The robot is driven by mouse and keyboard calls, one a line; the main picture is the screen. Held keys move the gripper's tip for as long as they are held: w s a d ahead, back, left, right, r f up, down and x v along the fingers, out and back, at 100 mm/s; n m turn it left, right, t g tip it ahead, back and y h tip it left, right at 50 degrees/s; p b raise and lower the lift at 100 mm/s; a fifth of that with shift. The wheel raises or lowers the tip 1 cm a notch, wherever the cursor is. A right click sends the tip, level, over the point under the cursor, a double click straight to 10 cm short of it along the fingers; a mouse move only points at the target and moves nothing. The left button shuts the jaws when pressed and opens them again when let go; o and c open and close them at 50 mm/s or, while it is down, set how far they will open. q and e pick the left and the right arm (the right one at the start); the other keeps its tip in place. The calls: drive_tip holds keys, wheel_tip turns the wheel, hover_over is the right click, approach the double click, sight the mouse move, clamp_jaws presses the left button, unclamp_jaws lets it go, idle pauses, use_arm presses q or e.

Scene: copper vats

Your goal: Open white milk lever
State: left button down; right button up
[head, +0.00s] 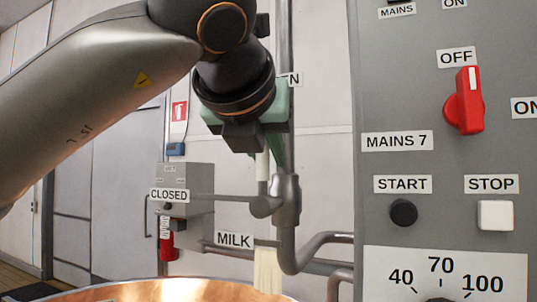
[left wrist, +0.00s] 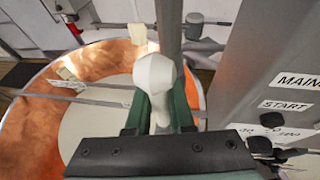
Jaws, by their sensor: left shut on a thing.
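The white milk lever (head: 262,172) stands roughly upright above the grey pipe valve (head: 287,200). My left gripper (head: 268,150) comes down from above and is shut on it. In the left wrist view, the lever's rounded white end (left wrist: 156,72) shows between the green fingers (left wrist: 158,112). A MILK label (head: 233,240) is beside the pipe, and a CLOSED label (head: 169,195) is to the left. A label ending in N (head: 294,79) is mostly hidden behind my gripper. A pale cream strip (head: 267,272) hangs below the pipe. My right gripper is not in view.
The copper vat (head: 165,290) is below the pipe; its rim also shows in the left wrist view (left wrist: 35,120). A grey control panel (head: 390,100) with a red switch (head: 466,102) stands close on the right. A grey box (head: 190,178) is on the wall behind.

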use_arm(q)
drive_tip(key=shift+d+f, duration=0.1)
idle(0.3)
drive_tip(key=c, duration=0.8)
unclamp_jaws()
drive_tip(key=shift+s, duration=0.1)
drive_tip(key=b+v, duration=0.2)
drive_tip(key=v, duration=1)
drive_tip(key=shift+s, duration=0.2)
